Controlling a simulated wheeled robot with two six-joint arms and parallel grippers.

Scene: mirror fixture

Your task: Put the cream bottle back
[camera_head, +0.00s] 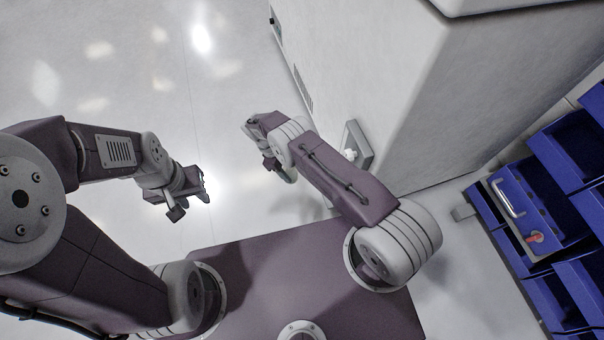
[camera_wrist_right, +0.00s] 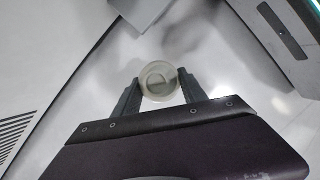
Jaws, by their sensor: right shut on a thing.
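My right gripper (camera_wrist_right: 158,92) is shut on a round, pale, translucent thing (camera_wrist_right: 157,78), seen end-on between the two dark fingers in the right wrist view. It looks like the top or bottom of the cream bottle, but its label and full shape do not show. In the head view my right gripper (camera_head: 274,164) is beside the big white cabinet, over the pale floor, and the held thing is mostly hidden by the arm. My left gripper (camera_head: 190,198) hangs over the floor at the left, apart from everything; its finger gap is not clear.
A large white cabinet (camera_head: 390,100) stands at the upper right, with a small grey frame (camera_head: 359,146) on its side near my right arm. Blue bins (camera_head: 570,150) and a blue case with a handle (camera_head: 528,212) are at the far right. The floor (camera_head: 110,60) at the left is clear.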

